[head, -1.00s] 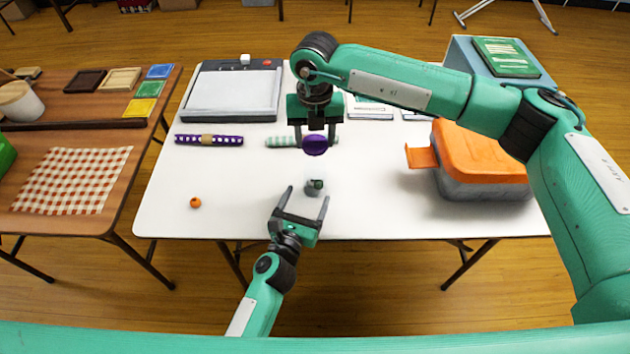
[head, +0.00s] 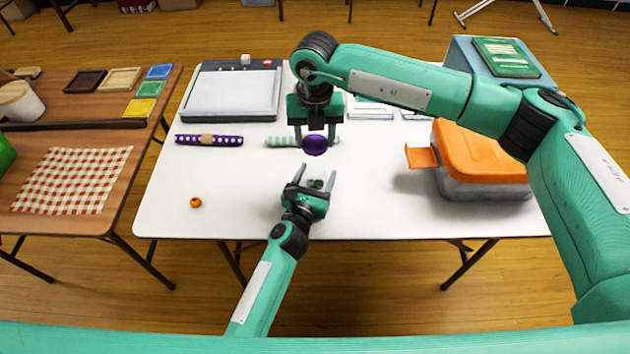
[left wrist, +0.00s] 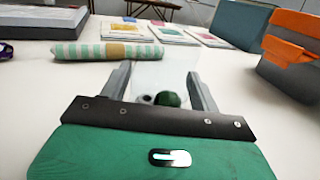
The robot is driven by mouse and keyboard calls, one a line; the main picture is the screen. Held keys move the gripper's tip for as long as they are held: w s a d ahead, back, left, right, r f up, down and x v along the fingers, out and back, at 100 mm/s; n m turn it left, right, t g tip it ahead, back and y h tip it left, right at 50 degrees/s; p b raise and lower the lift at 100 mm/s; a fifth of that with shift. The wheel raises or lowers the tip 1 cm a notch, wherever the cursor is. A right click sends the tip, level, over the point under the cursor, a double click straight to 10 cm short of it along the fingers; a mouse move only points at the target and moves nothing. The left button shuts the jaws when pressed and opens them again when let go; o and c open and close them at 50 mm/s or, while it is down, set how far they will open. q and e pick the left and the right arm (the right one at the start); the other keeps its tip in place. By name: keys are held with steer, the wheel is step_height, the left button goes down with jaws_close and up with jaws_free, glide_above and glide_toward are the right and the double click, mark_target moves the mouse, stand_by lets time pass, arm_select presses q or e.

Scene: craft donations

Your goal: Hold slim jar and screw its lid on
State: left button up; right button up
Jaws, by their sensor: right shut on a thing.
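The slim jar (head: 317,184) is clear, with something dark green inside, and stands near the front middle of the white table. It also shows between my left fingers in the left wrist view (left wrist: 160,72). My left gripper (head: 316,174) is open, with one finger on each side of the jar. A gap shows at the left finger; I cannot tell whether the right one touches. My right gripper (head: 315,140) is shut on the purple round lid (head: 316,146), held above the table behind the jar.
A small orange bead (head: 195,202) lies left of the jar. A striped roll (head: 281,142) and a purple dotted roll (head: 226,140) lie farther back. A grey case with an orange lid (head: 480,155) stands at the right. A paper trimmer (head: 228,95) sits back left.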

arm_select(q)
steer(key=c, duration=1.1)
arm_select(e)
glide_above(315, 161)
steer(key=s, duration=0.2)
steer(key=shift+s+f, duration=0.1)
steer(key=shift+f, duration=2.4)
steer(key=shift+f, duration=0.15)
steer(key=shift+f, duration=0.75)
steer(key=shift+f, duration=0.6)
